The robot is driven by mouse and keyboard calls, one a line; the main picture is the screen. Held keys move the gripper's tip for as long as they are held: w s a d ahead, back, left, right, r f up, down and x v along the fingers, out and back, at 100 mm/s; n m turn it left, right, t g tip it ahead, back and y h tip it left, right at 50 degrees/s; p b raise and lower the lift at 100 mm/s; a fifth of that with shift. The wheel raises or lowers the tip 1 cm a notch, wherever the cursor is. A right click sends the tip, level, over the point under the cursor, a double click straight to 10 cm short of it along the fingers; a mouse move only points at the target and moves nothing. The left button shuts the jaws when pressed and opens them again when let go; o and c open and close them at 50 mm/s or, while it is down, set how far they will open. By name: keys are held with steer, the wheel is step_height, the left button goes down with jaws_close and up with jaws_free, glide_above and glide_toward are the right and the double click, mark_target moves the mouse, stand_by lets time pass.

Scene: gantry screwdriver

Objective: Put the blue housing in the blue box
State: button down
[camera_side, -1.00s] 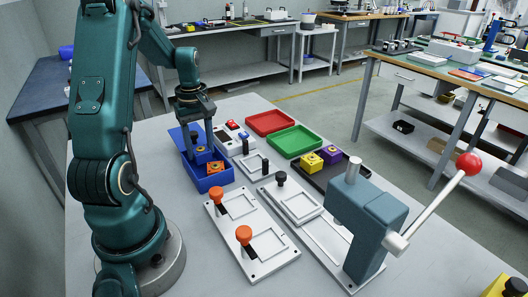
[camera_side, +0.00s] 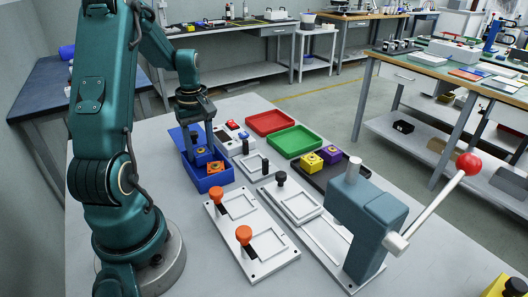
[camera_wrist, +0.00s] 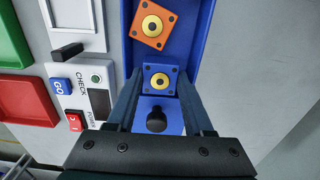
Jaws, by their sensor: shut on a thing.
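The blue housing (camera_wrist: 160,80) is a small square block with a yellow ring at its centre. My gripper (camera_wrist: 157,85) is shut on it, one finger at each side. In the side view my gripper (camera_side: 203,149) reaches down into the blue box (camera_side: 212,183), with the blue housing (camera_side: 202,156) between its fingers. The wrist view shows the blue box (camera_wrist: 190,25) around and beneath the housing. I cannot tell whether the housing touches the box floor.
An orange housing (camera_wrist: 153,24) lies in the same box, close to the blue one. A black knob (camera_wrist: 156,121) stands on the near side. A control panel (camera_side: 233,138), red tray (camera_side: 270,122) and green tray (camera_side: 294,140) lie to the right. A lever press (camera_side: 370,220) stands at front right.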

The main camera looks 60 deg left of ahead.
mark_target(201, 150)
steer(key=shift+f, duration=0.7)
stand_by(1.1)
stand_by(0.3)
steer(key=shift+c, duration=1)
jaws_free()
steer(key=shift+r, duration=4)
